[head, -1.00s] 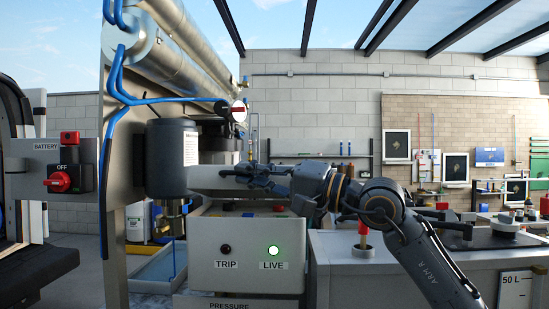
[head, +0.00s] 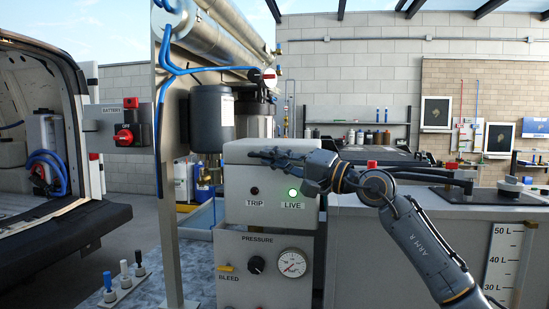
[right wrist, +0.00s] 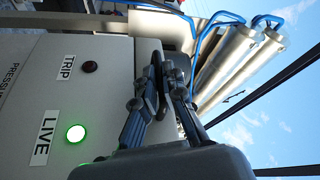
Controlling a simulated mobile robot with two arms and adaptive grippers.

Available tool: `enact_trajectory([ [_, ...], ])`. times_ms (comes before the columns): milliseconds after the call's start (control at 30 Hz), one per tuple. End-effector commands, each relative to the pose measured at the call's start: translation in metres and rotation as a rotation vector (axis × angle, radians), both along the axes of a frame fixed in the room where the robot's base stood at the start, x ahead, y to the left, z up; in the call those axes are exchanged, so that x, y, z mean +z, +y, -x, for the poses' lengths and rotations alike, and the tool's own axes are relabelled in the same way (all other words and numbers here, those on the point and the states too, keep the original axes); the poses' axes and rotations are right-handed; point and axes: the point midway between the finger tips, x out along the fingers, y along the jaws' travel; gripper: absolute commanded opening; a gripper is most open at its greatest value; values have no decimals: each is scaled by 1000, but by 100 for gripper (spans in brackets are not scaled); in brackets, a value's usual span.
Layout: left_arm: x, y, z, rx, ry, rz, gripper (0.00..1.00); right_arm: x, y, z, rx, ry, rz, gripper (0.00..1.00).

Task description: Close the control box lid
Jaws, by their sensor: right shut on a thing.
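The control box (head: 236,195) is a pale grey box with a dark TRIP lamp and a lit green LIVE lamp on its front. Its lid (head: 262,146) lies flat across the top, with no clear gap visible in the head view. My right gripper (head: 268,157) is at the lid's front upper edge, its dark fingers reaching in from the right. In the right wrist view the fingers (right wrist: 165,75) are close together against the box's top edge. They hide part of the lid's edge, so the exact contact is hard to see. My left gripper is out of view.
Below the box is a pressure panel (head: 262,290) with a gauge, knob and yellow BLEED lever. A metal post, a dark filter housing (head: 212,118) and blue hoses stand left of the box. A grey tank bench (head: 430,235) is close on the right. An open van is far left.

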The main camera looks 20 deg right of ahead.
Motion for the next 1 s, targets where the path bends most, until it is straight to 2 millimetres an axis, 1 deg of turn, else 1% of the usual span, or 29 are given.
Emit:
enact_trajectory([
  [33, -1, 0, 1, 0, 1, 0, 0, -8, 1, -2, 0, 16, 9, 0],
  [67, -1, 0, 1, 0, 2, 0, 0, -9, 1, -2, -1, 17, 9, 0],
  [100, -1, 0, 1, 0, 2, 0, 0, -9, 1, -3, 0, 18, 10, 15],
  [133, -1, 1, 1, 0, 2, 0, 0, -9, 1, -3, 0, 18, 10, 19],
  [533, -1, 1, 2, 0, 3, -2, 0, -7, 0, -2, -1, 13, 7, 19],
  [667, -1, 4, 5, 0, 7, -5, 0, -7, -1, -1, -1, 12, 7, 19],
  [800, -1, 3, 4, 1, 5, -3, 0, -10, -11, 10, -4, 13, 8, 19],
  [867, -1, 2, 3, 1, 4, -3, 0, -11, -17, 19, -4, 13, 10, 19],
  [1000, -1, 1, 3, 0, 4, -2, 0, -17, -37, 43, -6, 16, 10, 19],
])
